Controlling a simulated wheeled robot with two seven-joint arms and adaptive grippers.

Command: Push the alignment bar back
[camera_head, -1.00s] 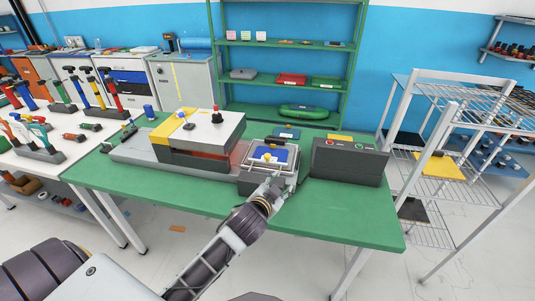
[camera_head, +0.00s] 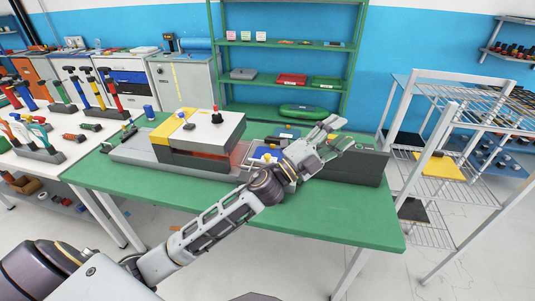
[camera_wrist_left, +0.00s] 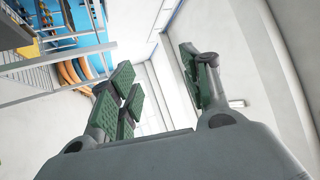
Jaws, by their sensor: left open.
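The small fixture with a blue board (camera_head: 262,153) stands on the green table (camera_head: 210,197), between the press machine (camera_head: 198,132) and the dark control box (camera_head: 362,164). My left forearm and hand cover most of the fixture. I cannot make out the alignment bar on it. My left gripper (camera_head: 337,133) is open and empty, raised in front of the control box with its fingers pointing up and to the right. In the left wrist view the green-padded fingers (camera_wrist_left: 160,90) stand apart with nothing between them. My right gripper does not show.
A green shelf rack (camera_head: 217,62) stands behind the table. A white wire rack (camera_head: 440,130) is at the right. A tool bench (camera_head: 75,162) with several hammers is at the left. The table's front strip is clear.

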